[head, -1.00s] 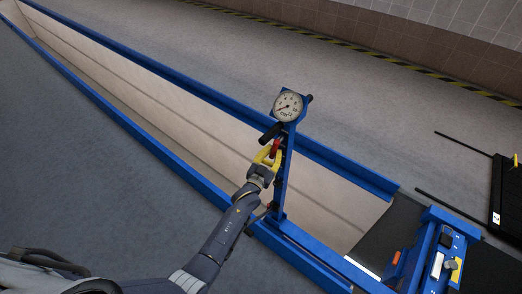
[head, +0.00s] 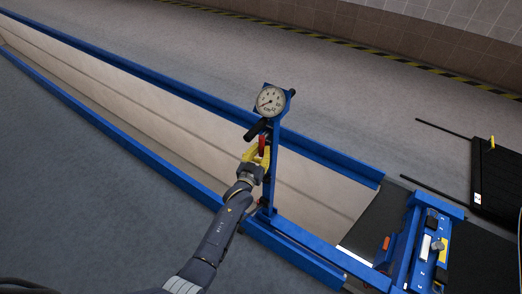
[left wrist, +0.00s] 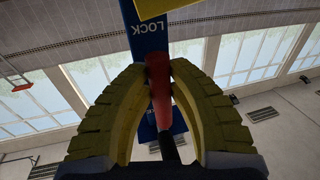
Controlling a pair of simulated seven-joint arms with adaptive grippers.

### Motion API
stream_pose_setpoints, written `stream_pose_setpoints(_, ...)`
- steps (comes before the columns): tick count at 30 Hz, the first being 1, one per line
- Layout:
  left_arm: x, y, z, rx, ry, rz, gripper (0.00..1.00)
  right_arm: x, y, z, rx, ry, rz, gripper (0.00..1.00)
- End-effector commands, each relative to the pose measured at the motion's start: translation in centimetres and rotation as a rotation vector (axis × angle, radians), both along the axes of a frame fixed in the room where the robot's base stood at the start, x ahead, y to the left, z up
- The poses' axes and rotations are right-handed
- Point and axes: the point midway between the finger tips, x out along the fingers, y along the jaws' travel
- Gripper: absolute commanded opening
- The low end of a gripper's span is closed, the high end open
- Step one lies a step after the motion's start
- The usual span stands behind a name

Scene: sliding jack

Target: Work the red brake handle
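The red brake handle (head: 262,143) is on the blue upright post (head: 271,165) below a round white gauge (head: 270,100). In the left wrist view the red handle (left wrist: 159,90) stands in the middle, in front of a blue plate marked LOCK (left wrist: 150,35). My left gripper (head: 255,150) reaches the post from below left. In the left wrist view its yellow curved fingertips (left wrist: 159,66) close in on both sides of the red handle and appear to touch it. The fingers hide part of the handle in the head view. My right gripper is out of view.
A long pit with blue rails (head: 130,157) runs from the upper left to the lower right. A blue jack platform with a control box (head: 428,245) is at the lower right. A black rack (head: 493,180) stands at the right.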

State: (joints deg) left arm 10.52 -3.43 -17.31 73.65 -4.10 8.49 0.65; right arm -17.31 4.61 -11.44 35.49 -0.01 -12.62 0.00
Motion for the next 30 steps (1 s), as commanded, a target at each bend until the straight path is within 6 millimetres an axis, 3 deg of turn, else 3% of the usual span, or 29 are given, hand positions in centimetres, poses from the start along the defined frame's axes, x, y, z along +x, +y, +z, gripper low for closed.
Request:
stream_pose_setpoints(1, -0.1, 0.0, 0.0, -0.002, 0.001, 0.000, 0.24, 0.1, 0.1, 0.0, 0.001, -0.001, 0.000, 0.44)
stream_pose_setpoints(6, 0.0, 0.0, 0.0, -0.001, 0.000, 0.000, 0.43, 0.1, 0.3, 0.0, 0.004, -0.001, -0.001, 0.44)
stream_pose_setpoints(17, -0.6, 0.2, -0.1, 0.001, 0.001, 0.000, 0.43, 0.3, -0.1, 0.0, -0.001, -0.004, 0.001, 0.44)
stream_pose_setpoints(30, -7.2, 2.3, -0.4, 0.000, 0.001, 0.000, 0.43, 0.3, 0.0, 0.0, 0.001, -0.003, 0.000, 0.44)
